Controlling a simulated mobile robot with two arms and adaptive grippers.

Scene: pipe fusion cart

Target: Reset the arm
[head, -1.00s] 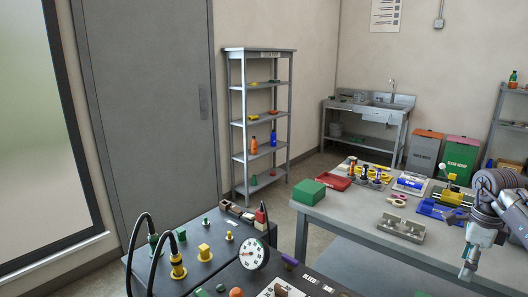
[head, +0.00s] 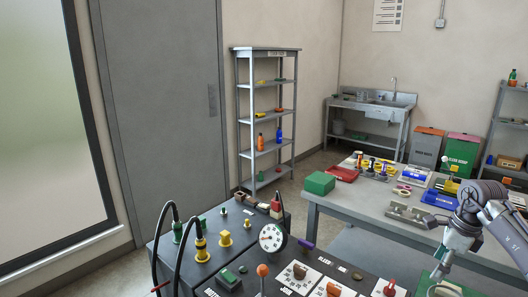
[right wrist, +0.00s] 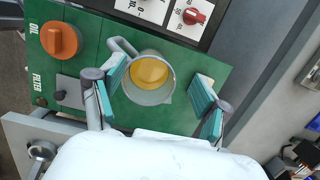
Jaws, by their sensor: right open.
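My right gripper (head: 440,278) is at the lower right of the head view, at the end of its grey arm (head: 470,222). In the right wrist view its two teal-padded fingers (right wrist: 158,94) are spread wide. Between them is a round grey jug-like container (right wrist: 149,98) with a handle and something yellow inside, on a green panel (right wrist: 65,80). The left finger is close to the container and a gap shows on the right; I cannot tell whether the left one touches. Nothing is gripped. My left gripper is out of view.
An orange knob (right wrist: 60,40) and a red knob (right wrist: 193,16) are near the gripper. The cart (head: 215,268) carries a gauge (head: 272,237) and black hoses. A table (head: 370,212) holds a green box (head: 319,183) and parts. Shelves (head: 267,110) stand behind.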

